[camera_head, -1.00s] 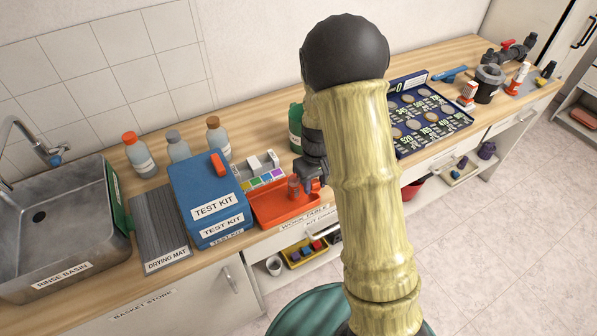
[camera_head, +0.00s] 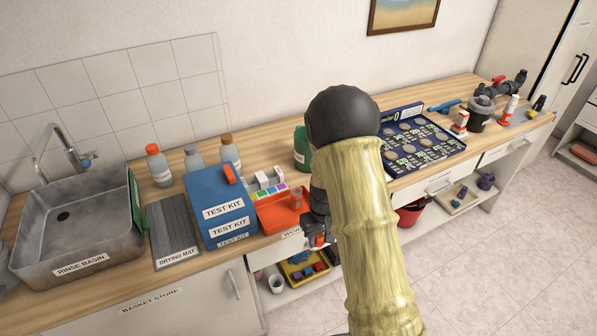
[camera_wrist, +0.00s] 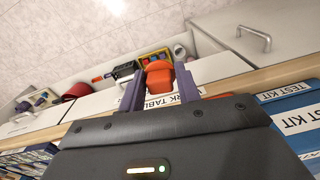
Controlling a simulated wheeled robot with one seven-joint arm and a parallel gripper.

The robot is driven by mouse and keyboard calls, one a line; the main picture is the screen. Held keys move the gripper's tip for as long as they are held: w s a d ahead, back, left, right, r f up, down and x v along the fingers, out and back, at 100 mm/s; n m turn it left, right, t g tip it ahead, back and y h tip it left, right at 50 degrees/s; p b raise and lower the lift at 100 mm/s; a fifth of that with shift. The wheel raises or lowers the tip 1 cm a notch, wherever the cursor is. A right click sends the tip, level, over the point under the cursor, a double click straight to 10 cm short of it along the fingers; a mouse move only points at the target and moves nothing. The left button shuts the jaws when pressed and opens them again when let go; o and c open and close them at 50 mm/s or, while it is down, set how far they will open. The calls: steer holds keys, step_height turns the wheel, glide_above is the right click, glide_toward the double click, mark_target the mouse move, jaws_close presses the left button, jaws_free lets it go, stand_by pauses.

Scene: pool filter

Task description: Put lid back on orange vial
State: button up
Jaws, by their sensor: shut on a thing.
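My gripper (camera_wrist: 160,88) is shut on a small orange cap-like piece, which looks like the lid (camera_wrist: 158,76); one purple finger is on each side of it. In the head view my gripper (camera_head: 317,241) hangs in front of the counter's front edge, with the orange lid at its tip. A small see-through reddish vial (camera_head: 296,198) stands in the orange tray (camera_head: 272,219), up and left of my gripper and apart from it. Its top is too small to make out. My arm covers the area right of the tray.
The blue test kit box (camera_head: 220,206) stands left of the tray, with a colour strip holder (camera_head: 268,188) behind the tray. A green bottle (camera_head: 302,150) is partly behind my arm. An open shelf below the counter holds a yellow tray (camera_head: 304,268) and a white cup (camera_head: 276,283).

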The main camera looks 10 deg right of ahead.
step_height(320, 180, down, 10)
steer(key=s+m, duration=0.1)
steer(key=m, duration=0.1)
steer(key=shift+d+r, duration=0.25)
steer(key=shift+d, duration=0.05)
steer(key=shift+d, duration=0.1)
